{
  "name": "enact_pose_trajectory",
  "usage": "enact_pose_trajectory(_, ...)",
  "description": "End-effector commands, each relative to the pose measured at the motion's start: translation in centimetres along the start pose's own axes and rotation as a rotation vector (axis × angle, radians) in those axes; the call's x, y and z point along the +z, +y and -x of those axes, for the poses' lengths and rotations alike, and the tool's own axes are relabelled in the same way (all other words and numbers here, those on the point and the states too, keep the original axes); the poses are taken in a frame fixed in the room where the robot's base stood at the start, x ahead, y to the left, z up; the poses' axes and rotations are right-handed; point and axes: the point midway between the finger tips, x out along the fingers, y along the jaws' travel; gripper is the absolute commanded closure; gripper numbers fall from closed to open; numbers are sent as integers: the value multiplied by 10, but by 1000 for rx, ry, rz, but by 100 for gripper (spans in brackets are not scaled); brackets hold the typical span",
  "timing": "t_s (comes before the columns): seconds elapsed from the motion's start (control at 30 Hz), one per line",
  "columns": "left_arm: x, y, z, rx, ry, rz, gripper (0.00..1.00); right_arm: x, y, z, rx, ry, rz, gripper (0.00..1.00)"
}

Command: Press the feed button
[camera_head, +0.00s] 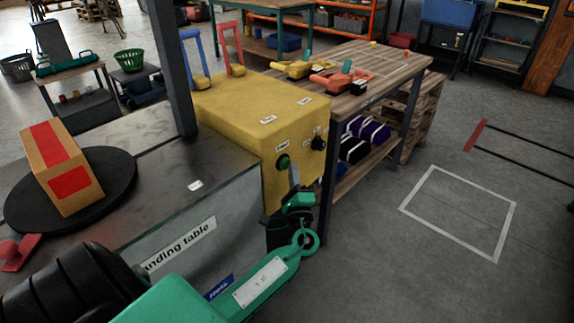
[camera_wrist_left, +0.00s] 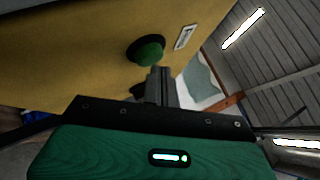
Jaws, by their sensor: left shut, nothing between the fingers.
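A green round button (camera_head: 283,161) with a dark collar sits on the front face of the yellow box (camera_head: 262,112). A small white label (camera_head: 282,147) is above it, too small to read surely. My left gripper (camera_head: 294,172) is shut and empty, its fingertips just right of the button in the head view. In the left wrist view the button (camera_wrist_left: 150,50) shows just beyond the shut fingertips (camera_wrist_left: 160,72). I cannot tell whether they touch it. My right gripper is not in view.
A black knob (camera_head: 318,143) is on the box, right of the button. The landing table (camera_head: 160,165) on the left bears a cardboard box with red patches (camera_head: 62,167) on a black disc (camera_head: 115,185). A wooden workbench (camera_head: 385,72) stands behind. Floor to the right is open.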

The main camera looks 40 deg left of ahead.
Motion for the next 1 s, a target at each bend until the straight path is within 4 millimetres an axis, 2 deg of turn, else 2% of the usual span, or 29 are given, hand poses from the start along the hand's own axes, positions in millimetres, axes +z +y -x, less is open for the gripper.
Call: enact_pose_trajectory(1.0,6,5,-8,-1,-2,-1,100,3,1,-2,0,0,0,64)
